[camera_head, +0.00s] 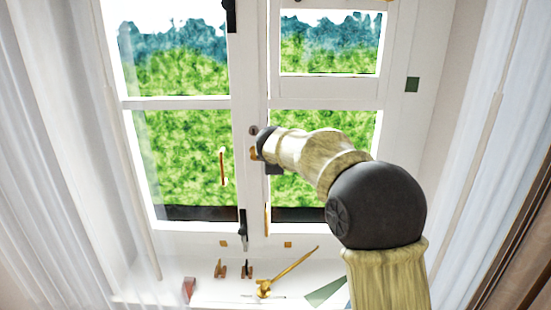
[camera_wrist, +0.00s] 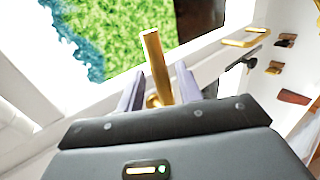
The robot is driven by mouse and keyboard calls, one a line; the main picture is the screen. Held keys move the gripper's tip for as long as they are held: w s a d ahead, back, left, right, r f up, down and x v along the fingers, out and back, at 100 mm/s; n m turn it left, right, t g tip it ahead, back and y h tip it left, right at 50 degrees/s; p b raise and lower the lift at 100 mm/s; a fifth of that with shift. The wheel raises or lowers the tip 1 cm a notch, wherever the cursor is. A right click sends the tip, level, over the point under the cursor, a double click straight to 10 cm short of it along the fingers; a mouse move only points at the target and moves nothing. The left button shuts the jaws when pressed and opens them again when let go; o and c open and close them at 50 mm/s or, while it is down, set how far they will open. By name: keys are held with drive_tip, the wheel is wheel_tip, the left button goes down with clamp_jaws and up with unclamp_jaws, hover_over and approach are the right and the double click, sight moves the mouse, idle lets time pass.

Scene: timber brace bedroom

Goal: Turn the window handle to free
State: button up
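The window has white frames, with a left sash (camera_head: 240,130) and a right sash (camera_head: 320,104) meeting at a middle post. A brass window handle (camera_wrist: 155,62) shows in the wrist view as a square bar rising between the two pale fingers of my gripper (camera_wrist: 160,82). Small gaps seem to show on both sides of the bar, so the fingers look open around it. In the head view my gripper (camera_head: 266,152) is at the middle post, and only a bit of brass (camera_head: 253,154) shows beside it; the rest of the handle is hidden.
A separate brass bar (camera_head: 222,167) is at the left pane. A long brass stay (camera_head: 292,267), small brass hooks (camera_head: 220,269) and a reddish block (camera_head: 189,289) are on the sill. White curtains (camera_head: 60,160) hang on both sides. A black fitting (camera_head: 243,226) is low on the post.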

drive_tip(key=shift+d, duration=0.15)
drive_tip(key=b+v, duration=0.5)
drive_tip(key=v, duration=1.2)
drive_tip(key=shift+s, duration=0.2)
drive_tip(key=s+d+f+m+g+b, duration=0.1)
drive_tip(key=s+d+f+m+g, duration=0.15)
drive_tip(key=f, duration=0.45)
drive_tip(key=s+d+f+m+g, duration=0.1)
drive_tip(key=s+d+f+m, duration=0.2)
drive_tip(key=f, duration=0.5)
drive_tip(key=s+d+f+m+g+b, duration=0.1)
drive_tip(key=d+f+m, duration=0.1)
drive_tip(key=d+f, duration=0.35)
drive_tip(key=s+d+f+m+g, duration=0.2)
drive_tip(key=s+f+m, duration=0.3)
drive_tip(key=s+f, duration=0.3)
drive_tip(key=s+d+f+m+g, duration=0.2)
drive_tip(key=s+d+f+m, duration=0.2)
drive_tip(key=s+f, duration=0.3)
wheel_tip(320, 180, down, 3)
drive_tip(key=shift+s+f+m+b, duration=0.15)
drive_tip(key=shift+s+m+b, duration=0.25)
drive_tip(key=shift+m, duration=0.45)
